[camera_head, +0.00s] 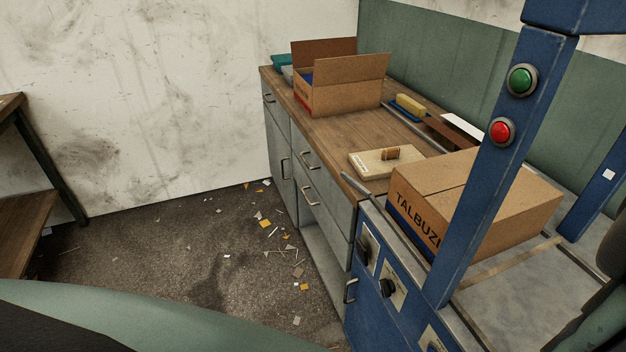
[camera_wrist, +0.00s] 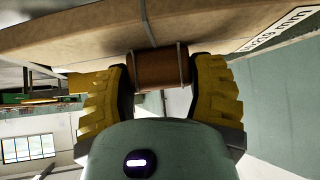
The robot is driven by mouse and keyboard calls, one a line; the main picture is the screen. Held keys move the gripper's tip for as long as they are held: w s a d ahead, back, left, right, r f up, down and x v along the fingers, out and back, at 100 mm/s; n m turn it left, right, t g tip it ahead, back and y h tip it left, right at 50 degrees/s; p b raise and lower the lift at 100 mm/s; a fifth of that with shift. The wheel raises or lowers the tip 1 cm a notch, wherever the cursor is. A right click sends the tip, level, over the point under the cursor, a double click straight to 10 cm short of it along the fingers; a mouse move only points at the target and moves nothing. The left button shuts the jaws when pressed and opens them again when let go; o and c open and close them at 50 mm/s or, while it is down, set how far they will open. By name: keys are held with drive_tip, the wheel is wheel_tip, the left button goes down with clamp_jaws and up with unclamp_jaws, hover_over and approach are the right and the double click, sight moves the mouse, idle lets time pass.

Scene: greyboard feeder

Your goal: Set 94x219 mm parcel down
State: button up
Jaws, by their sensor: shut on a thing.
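A flat tan cardboard parcel (camera_wrist: 85,38) spans the top of the wrist view, with a white printed label (camera_wrist: 275,28) at its right; the print is hard to read. A brown block-like handle (camera_wrist: 158,66) with a thin band joins its face. My gripper (camera_wrist: 160,78) has its two yellow-padded fingers shut on this handle, one on each side. The parcel's far edges are out of frame. Neither my gripper nor the held parcel shows clearly in the head view. Another flat tan parcel (camera_head: 367,167) with a brown handle lies on the wooden counter (camera_head: 325,133) there.
An open cardboard box (camera_head: 345,95) stands at the counter's back. A yellow block (camera_head: 410,104) lies behind the flat parcel. A closed carton (camera_head: 500,200) sits on the blue machine (camera_head: 375,290), behind a blue post (camera_head: 500,165) with green and red buttons. Scraps litter the floor.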

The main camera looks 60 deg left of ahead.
drive_tip(key=shift+f+b, duration=0.55)
drive_tip(key=shift+f, duration=0.05)
drive_tip(key=o, duration=1.4)
drive_tip(key=shift+a, duration=0.1)
drive_tip(key=shift+v, duration=3.7)
